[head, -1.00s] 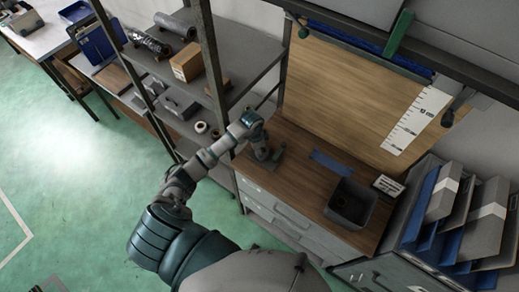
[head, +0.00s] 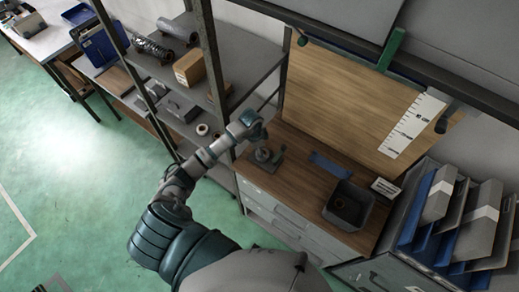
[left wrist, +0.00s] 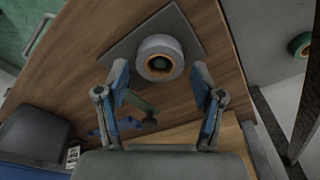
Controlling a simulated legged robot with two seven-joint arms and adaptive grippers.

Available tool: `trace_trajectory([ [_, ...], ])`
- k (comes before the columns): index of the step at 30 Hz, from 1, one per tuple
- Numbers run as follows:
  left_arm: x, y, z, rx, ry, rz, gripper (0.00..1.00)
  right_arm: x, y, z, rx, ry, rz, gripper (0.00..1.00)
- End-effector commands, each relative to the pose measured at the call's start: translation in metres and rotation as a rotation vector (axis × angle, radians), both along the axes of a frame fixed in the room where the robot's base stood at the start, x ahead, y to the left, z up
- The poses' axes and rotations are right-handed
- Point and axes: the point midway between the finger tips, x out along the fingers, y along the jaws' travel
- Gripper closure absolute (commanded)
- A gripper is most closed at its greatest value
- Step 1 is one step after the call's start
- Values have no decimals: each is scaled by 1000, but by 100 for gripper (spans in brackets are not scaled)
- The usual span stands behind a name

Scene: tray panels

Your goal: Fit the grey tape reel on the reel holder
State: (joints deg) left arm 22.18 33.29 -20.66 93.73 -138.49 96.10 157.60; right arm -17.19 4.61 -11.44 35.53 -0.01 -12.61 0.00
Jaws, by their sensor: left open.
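The grey tape reel (left wrist: 160,60), a thick pale grey ring with an orange core, lies on the dark square plate of the reel holder (left wrist: 118,53) in the left wrist view. A dark greenish centre shows inside the core, so the reel appears to be around the holder's post. In the head view the reel (head: 263,155) is small on the bench's left end. My left gripper (left wrist: 160,82) is open and empty, its fingers apart, with the reel beyond the fingertips. In the head view the left gripper (head: 257,131) is above the holder. My right gripper is not in view.
A green piece (left wrist: 140,103) stands by the holder. A dark bin (head: 367,213), a blue strip (head: 328,164) and a small sign (head: 386,187) are on the bench. A shelf rack (head: 213,70) stands close left, with a white reel (head: 203,129) on it.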

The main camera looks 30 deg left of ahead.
Motion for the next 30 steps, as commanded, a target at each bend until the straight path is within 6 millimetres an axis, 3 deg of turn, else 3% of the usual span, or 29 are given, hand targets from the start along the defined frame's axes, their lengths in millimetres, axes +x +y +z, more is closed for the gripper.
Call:
trace_trajectory([
  [24,-6,7,69,0,-1,0,33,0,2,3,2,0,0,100],
  [30,-7,7,76,0,0,0,33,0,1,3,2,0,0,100],
])
